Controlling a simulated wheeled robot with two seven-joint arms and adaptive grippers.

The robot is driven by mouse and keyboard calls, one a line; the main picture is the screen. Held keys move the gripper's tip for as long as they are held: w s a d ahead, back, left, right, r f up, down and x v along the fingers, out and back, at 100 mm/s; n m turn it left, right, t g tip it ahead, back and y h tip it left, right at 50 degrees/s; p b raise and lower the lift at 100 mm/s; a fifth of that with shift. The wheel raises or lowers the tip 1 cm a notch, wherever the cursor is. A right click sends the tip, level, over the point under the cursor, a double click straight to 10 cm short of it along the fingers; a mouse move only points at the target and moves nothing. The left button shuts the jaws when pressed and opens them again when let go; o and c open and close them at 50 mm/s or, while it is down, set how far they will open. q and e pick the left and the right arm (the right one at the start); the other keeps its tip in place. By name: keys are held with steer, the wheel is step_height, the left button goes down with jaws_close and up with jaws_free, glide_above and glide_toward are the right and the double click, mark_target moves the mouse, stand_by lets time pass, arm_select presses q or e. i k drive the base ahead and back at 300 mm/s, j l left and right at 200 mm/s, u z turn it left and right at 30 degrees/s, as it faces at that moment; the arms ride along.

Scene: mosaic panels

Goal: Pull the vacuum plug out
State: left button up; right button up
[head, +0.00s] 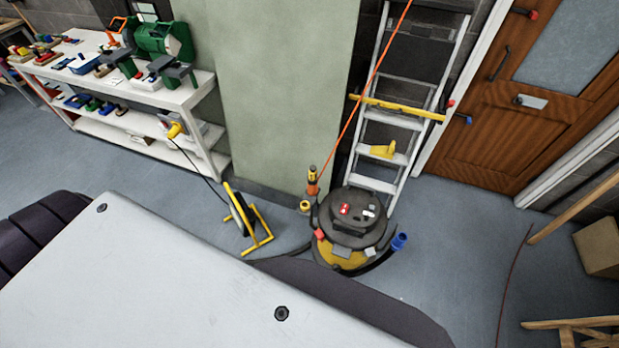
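The vacuum (352,232) stands on the floor right of centre, with a black top and a yellow lower body. An orange cord (362,105) runs from the top edge of the view down to an orange and yellow piece (313,182) beside the vacuum. A yellow-framed cable reel (243,215) stands to its left. A thin black cable (203,173) leads from the reel up to a yellow connector (174,130) at the shelf end. I cannot tell which piece is the vacuum plug, or whether it sits in a socket. Neither of my grippers is in view.
A white shelf unit (193,97) with tools stands at the left against the wall. A ladder (393,120) leans behind the vacuum. A wooden door (535,95) is at the right, with a cardboard box (598,246) near the right edge. Grey floor (450,260) is open right of the vacuum.

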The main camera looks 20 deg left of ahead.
mark_target(312, 172)
steer(key=k+j+z, duration=0.1)
steer(key=j, duration=0.3)
steer(key=k+j+z, duration=0.15)
steer(key=j, duration=0.25)
steer(key=i+j+z, duration=0.1)
steer(key=j, duration=0.35)
steer(key=i+j+z, duration=0.15)
steer(key=j, duration=0.35)
steer(key=i+j+z, duration=0.1)
steer(key=j, duration=0.4)
